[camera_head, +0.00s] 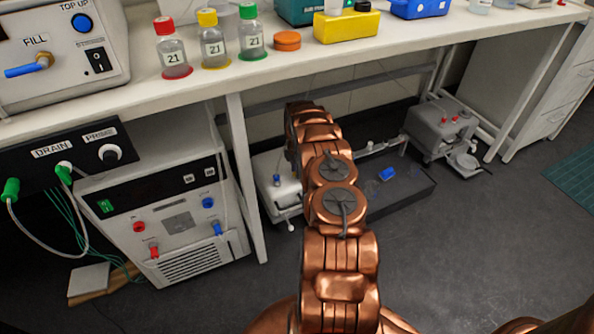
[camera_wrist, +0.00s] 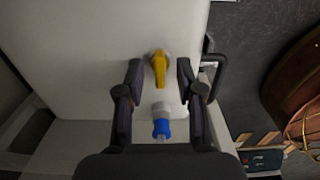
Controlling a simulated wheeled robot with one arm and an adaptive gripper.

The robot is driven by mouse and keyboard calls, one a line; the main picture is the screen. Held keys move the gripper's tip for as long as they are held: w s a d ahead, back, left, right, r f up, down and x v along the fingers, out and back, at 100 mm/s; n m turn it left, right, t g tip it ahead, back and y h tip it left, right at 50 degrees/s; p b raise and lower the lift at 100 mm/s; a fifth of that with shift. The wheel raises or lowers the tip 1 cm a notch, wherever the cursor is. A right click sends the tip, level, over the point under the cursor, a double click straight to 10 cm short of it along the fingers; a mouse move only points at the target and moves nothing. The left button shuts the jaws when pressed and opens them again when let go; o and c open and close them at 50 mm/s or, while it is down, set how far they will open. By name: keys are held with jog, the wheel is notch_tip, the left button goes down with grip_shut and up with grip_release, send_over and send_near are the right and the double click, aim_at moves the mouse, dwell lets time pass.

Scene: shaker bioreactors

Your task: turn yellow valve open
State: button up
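The yellow valve (camera_wrist: 159,72) shows in the wrist view, on a pale, flat panel (camera_wrist: 70,60). Its short lever points down in the picture. My gripper (camera_wrist: 160,76) is open, with one dark finger on each side of the valve. A gap shows between each finger and the lever, and I cannot tell how far the fingertips are from the panel. A blue-tipped fitting (camera_wrist: 161,127) sits just below the valve. I do not make out the yellow valve in the head view, where my copper arm covers part of the scene and my gripper is hidden.
In the head view, a bench (camera_head: 130,108) holds bottles with red, yellow and green caps. A white unit (camera_head: 165,215) with red and blue fittings stands below it. Pumps (camera_head: 440,130) are behind my arm. A dark handle (camera_wrist: 216,75) is right of the valve.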

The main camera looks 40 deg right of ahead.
jog(key=shift+r, duration=3.75)
jog(key=shift+s, duration=0.15)
